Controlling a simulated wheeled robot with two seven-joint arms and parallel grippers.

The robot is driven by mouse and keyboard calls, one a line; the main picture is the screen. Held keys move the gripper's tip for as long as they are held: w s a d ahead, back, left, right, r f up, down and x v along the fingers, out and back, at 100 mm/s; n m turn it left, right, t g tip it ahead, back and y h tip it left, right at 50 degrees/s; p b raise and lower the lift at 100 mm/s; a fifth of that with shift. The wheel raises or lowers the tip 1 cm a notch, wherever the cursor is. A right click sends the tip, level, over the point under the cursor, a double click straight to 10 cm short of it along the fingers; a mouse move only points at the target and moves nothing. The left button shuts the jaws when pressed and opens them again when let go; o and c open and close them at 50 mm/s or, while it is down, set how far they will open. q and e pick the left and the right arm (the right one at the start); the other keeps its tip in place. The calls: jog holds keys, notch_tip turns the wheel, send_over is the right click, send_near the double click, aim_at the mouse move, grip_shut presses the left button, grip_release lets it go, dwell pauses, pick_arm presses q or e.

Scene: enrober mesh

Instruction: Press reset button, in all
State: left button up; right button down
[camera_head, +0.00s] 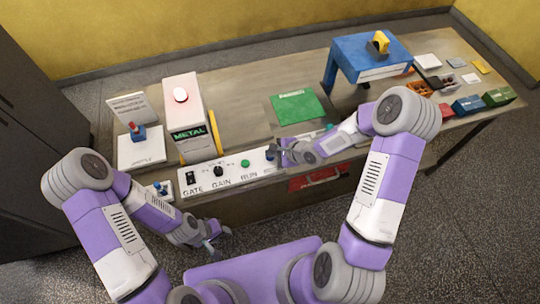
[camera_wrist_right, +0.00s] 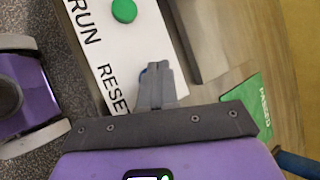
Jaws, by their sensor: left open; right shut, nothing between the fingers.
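The white control panel (camera_head: 232,178) lies along the table's front edge, with the labels GATE, GAIN and RUN readable in the head view. My right gripper (camera_head: 273,152) is shut and empty over the panel, right of the green RUN button (camera_head: 245,163). In the right wrist view the RESE lettering (camera_wrist_right: 113,88) shows beside the shut fingers (camera_wrist_right: 155,75). A small bit of blue (camera_wrist_right: 143,71) shows at the fingertips; the rest of the reset button is hidden, and I cannot tell if the fingers touch it. My left gripper (camera_head: 212,248) is open, low in front of the table.
A white box marked METAL (camera_head: 185,108) stands behind the panel. A green sheet (camera_head: 296,106) lies on the table, with a blue stand (camera_head: 368,55) to its right. A small red-and-blue device (camera_head: 137,132) sits at left. Trays and small boxes (camera_head: 467,104) fill the right end.

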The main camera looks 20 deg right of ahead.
jog(key=shift+f, duration=0.4)
dwell(0.5)
jog(key=shift+r+p, duration=0.9)
notch_tip(320, 180, up, 5)
jog(key=p, duration=0.5)
jog(key=shift+r, duration=0.1)
dwell(0.5)
